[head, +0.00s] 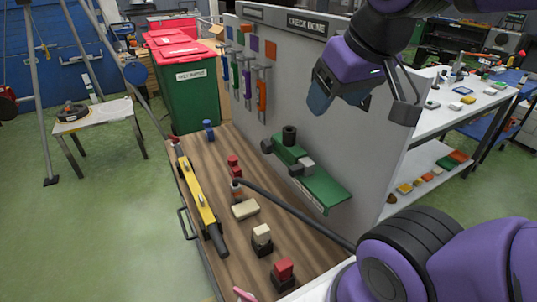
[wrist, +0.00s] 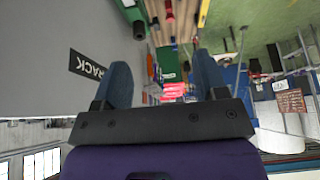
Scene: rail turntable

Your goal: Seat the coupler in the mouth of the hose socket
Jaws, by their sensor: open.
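A dark hose (head: 300,212) runs over the wooden bench top. A green bracket (head: 318,186) on the grey panel carries dark round fittings, one upright (head: 289,135) and one facing left (head: 267,146). I cannot tell for certain which is the hose socket. My gripper (head: 364,98) is open and empty, high in front of the panel and above the bracket. Its spread fingers also show in the wrist view (wrist: 163,82).
A yellow bar tool (head: 197,190) lies along the bench's left edge. Red (head: 283,270) and cream (head: 261,233) blocks on dark bases and a cream block (head: 245,209) stand on the bench. Coloured tools hang on the panel (head: 362,150). A green bin (head: 192,95) stands behind.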

